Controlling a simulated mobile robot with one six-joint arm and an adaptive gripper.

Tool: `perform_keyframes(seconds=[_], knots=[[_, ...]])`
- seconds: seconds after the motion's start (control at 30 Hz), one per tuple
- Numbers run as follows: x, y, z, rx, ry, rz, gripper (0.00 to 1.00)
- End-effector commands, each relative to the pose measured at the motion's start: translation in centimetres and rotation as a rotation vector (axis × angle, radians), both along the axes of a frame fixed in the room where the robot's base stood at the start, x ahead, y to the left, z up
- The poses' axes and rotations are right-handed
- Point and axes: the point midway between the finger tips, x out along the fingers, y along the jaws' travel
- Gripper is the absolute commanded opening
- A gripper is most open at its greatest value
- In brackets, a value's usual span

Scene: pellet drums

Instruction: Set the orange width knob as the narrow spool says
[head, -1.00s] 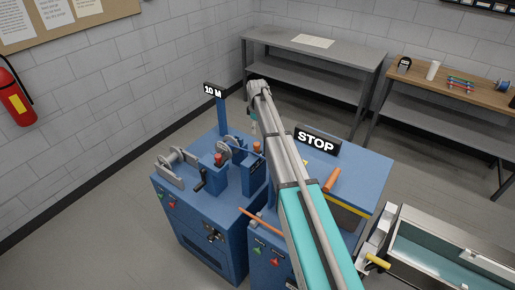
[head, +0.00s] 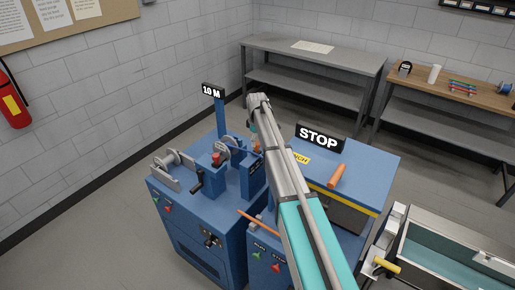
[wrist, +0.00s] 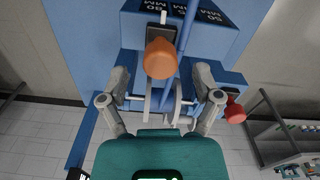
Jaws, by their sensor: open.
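The orange width knob (wrist: 161,58) stands out from a blue panel in the wrist view, on a dark plate with a white mark above it. My gripper (wrist: 161,79) is open, one finger on each side of the knob's lower end, with gaps showing on both sides. Labels in MM (wrist: 205,14) sit on the panel above and look upside down; I cannot read them surely. In the head view the knob is mostly hidden behind my arm. Spool-like discs (wrist: 165,103) show below the knob; a reel (head: 170,161) is on the blue machine (head: 205,225). I cannot tell which spool is narrow.
A red knob (wrist: 235,113) is right of my gripper in the wrist view. A 10 M sign (head: 213,91) on a post and a STOP sign (head: 319,137) rise from the machines. An orange handle (head: 337,175) lies right of my arm. An open teal-lined trough (head: 455,250) is at lower right.

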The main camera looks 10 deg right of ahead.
Motion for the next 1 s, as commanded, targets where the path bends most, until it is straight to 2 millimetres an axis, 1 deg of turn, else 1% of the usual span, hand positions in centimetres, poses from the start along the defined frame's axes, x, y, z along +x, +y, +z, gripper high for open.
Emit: perform_keyframes(seconds=[0.03,0.3,0.77,0.8,0.87,1.0], knots=[[0.0,0.0,-0.8,0.0,0.0,0.0,0.82],[0.0,0.1,-2.0,0.0,0.0,0.001,0.82],[0.0,0.1,-2.1,0.0,0.0,0.001,0.82],[0.0,0.1,-2.1,0.0,0.0,0.001,0.75],[0.0,0.1,-2.1,0.0,0.0,0.002,0.63],[0.0,0.1,-2.1,0.0,0.0,0.002,0.37]])
